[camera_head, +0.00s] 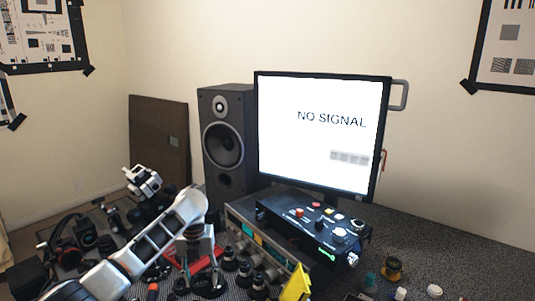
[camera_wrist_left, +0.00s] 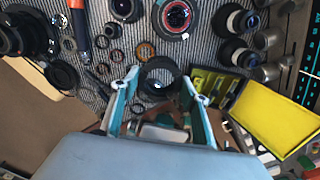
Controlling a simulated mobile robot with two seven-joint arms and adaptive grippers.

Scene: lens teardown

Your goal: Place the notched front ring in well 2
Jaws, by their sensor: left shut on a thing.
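My left gripper (camera_head: 203,272) reaches down over the cluttered bench in the head view. In the left wrist view my left gripper (camera_wrist_left: 160,88) is shut on a dark ring (camera_wrist_left: 160,66), held between its fingertips. This appears to be the notched front ring; I cannot make out its notches. In the head view a dark round part (camera_head: 208,290) shows at the fingertips. A small yellow-lined box with compartments (camera_wrist_left: 213,84) lies just right of the gripper in the wrist view. No well number is readable, so I cannot tell which is well 2. My right gripper is not in view.
A yellow panel (camera_wrist_left: 272,112) stands tilted beside the box. Several lens parts, including a red-rimmed lens (camera_wrist_left: 176,16), and small rings (camera_wrist_left: 117,56) lie on the striped mat (camera_wrist_left: 150,40). A control box (camera_head: 315,225), speaker (camera_head: 226,140) and monitor (camera_head: 320,130) stand behind.

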